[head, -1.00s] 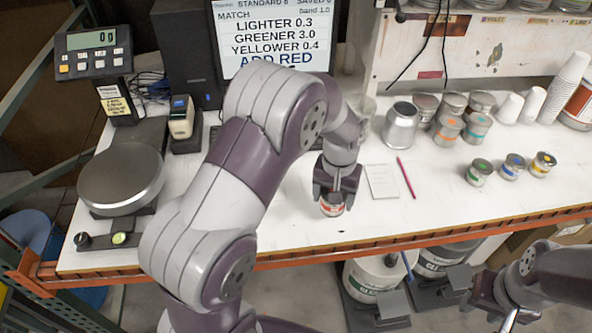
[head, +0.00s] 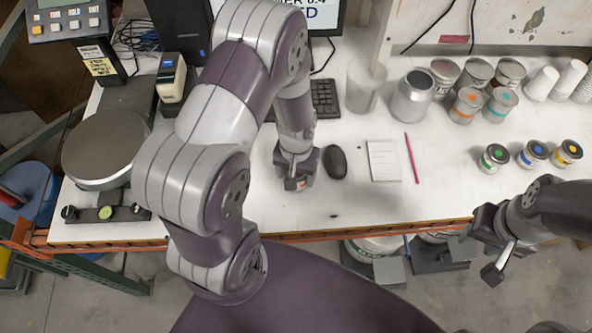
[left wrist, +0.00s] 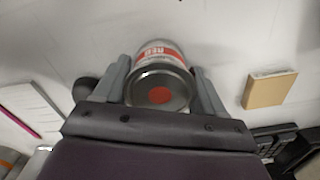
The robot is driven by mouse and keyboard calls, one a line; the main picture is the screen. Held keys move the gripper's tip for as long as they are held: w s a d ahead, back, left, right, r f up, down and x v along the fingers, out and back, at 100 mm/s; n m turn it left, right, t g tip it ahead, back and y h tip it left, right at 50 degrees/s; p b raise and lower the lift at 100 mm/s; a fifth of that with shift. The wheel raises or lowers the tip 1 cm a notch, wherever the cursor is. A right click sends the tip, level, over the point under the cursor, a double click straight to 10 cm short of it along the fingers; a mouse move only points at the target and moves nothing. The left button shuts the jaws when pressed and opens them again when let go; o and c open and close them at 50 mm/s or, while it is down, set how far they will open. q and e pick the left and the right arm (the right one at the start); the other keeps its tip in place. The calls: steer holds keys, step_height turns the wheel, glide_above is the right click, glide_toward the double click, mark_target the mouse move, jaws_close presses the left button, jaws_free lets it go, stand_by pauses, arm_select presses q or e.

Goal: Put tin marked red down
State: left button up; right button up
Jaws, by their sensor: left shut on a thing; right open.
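The tin marked red (head: 299,184) is mostly hidden by my left gripper (head: 297,170) in the head view, low over the white bench left of the mouse. In the left wrist view the tin (left wrist: 159,90) shows a grey lid with a red dot and a red-and-white label. My left gripper (left wrist: 160,76) is shut on it, one finger on each side. I cannot tell whether the tin touches the bench. My right gripper (head: 479,259) is open and empty in front of the bench edge, at the lower right.
A black mouse (head: 335,162), a notepad (head: 384,160) and a pink pencil (head: 412,158) lie right of the tin. A scale (head: 104,150) stands left. Small tins (head: 533,154) and larger cans (head: 466,106) stand right. The bench front by the tin is clear.

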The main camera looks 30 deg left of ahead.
arm_select(q)
steer(key=shift+s+d+f, duration=0.15)
steer(key=shift+f, duration=0.05)
steer(key=shift+s+r, duration=0.25)
steer(key=shift+s, duration=0.5)
steer(key=shift+w+f, duration=0.25)
steer(key=shift+f, duration=0.1)
steer(key=o, duration=1.1)
steer(key=shift+w, duration=0.2)
steer(key=shift+o, duration=0.2)
steer(key=shift+s+r, duration=0.15)
steer(key=shift+r, duration=0.3)
steer(key=s+d+r+m+b, duration=0.1)
steer(key=s+r, duration=0.1)
steer(key=r, duration=0.4)
steer(key=s+d+r+m+t+b, duration=0.1)
steer(key=s+r, duration=0.1)
steer(key=r, duration=0.5)
steer(key=shift+s+d+r+t, duration=0.15)
steer(key=shift+d+t, duration=0.15)
steer(key=shift+d, duration=0.05)
arm_select(e)
steer(key=shift+s+d+f, duration=0.1)
steer(key=shift+s+f, duration=0.5)
steer(key=shift+f, duration=0.3)
